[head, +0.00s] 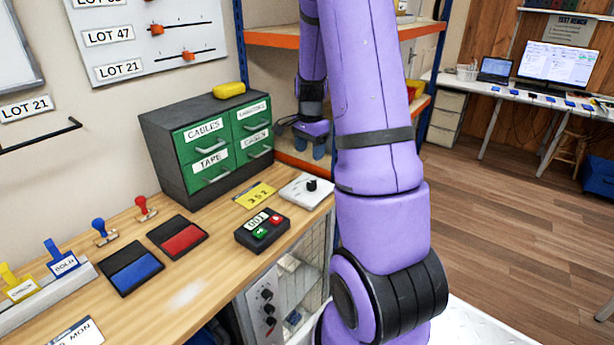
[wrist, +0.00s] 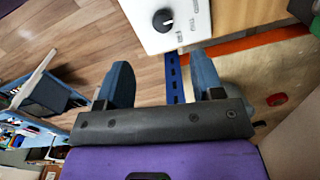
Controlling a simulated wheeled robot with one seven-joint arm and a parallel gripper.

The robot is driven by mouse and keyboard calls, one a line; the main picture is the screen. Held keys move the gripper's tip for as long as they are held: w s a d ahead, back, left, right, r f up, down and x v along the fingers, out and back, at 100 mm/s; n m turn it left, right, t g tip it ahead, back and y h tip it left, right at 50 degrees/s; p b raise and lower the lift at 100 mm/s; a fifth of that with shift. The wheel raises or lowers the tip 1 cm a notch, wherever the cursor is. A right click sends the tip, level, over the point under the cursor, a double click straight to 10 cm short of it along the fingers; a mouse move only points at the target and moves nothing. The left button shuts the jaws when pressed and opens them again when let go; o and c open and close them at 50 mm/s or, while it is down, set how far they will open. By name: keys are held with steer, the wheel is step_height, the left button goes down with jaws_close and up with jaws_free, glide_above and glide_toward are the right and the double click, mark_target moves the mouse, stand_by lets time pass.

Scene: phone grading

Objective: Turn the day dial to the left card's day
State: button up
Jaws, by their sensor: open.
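A white dial box (head: 306,190) with a black knob (head: 311,185) sits at the bench's right end. In the wrist view the dial box (wrist: 166,22) and its knob (wrist: 162,20) are at the top, just beyond my fingertips; the markings are too small to read. In the wrist view my gripper (wrist: 162,75) is open and empty, apart from the knob. A white card (head: 80,333) at the lower left ends in "MON"; it is partly cut off.
Blue (head: 133,272) and red (head: 181,238) pads lie farther left. Orange shelving (head: 270,39) is behind my arm.

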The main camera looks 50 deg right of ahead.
mark_target(312, 183)
steer(key=shift+m, duration=0.3)
steer(key=f, duration=0.4)
steer(key=d+f, duration=0.1)
steer(key=f, duration=0.7)
steer(key=shift+w+d, duration=0.15)
steer(key=shift+c, duration=0.3)
steer(key=c, duration=0.9)
steer(key=shift+o, duration=0.2)
steer(key=n, duration=0.4)
steer(key=shift+n, duration=1.8)
